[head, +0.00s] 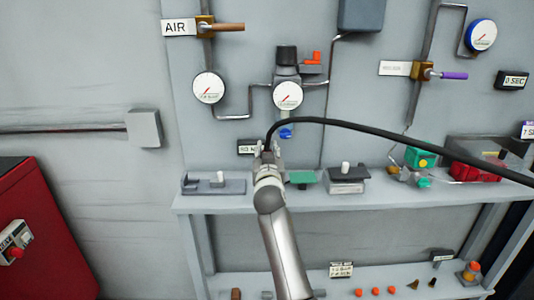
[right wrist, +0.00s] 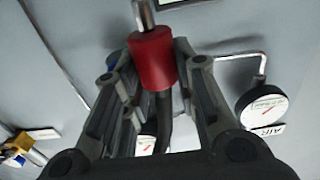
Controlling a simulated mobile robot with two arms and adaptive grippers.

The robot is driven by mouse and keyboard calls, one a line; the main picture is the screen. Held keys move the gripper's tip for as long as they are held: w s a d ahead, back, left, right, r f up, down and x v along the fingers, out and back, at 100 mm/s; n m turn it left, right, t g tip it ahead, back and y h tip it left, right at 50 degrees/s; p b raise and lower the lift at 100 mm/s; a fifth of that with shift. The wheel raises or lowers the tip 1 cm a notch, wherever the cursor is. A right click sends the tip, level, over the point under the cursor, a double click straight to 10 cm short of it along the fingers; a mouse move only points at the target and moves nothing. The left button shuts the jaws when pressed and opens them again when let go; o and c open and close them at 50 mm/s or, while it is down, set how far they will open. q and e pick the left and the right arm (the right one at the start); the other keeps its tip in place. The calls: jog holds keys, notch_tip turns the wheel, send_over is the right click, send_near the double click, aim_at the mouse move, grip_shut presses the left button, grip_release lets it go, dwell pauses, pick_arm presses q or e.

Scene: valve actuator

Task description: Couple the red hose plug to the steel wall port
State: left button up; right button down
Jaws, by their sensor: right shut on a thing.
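The red hose plug (right wrist: 153,58) sits between the fingers of my right gripper (right wrist: 148,62), which is shut on it. A short steel cylinder (right wrist: 144,14) lies at the plug's far end; I cannot tell whether it is the plug's own tip or the wall port. In the head view my right gripper (head: 268,152) is up against or close to the wall panel, just above the shelf, and hides the plug. The black hose (head: 390,137) arcs from it to the right edge. I cannot make out the steel wall port in the head view. My left gripper is not in view.
A small label (head: 247,147) is left of the gripper. Gauges (head: 288,95) and pipes are on the panel above. The shelf (head: 400,195) holds a grey fixture (head: 214,185), a block with a black top (head: 346,178) and a green valve part (head: 420,158). A red cabinet (head: 45,235) stands left.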

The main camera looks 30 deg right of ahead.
jog(key=shift+r, duration=0.15)
jog(key=shift+s+a+f+b, duration=0.1)
jog(key=shift+f+b, duration=0.55)
jog(key=shift+f, duration=0.3)
notch_tip(320, 180, down, 4)
jog(key=b, duration=0.3)
dwell(0.9)
jog(key=shift+f+b, duration=1.15)
jog(key=shift+f, duration=0.5)
jog(key=c, duration=1.1)
grip_release()
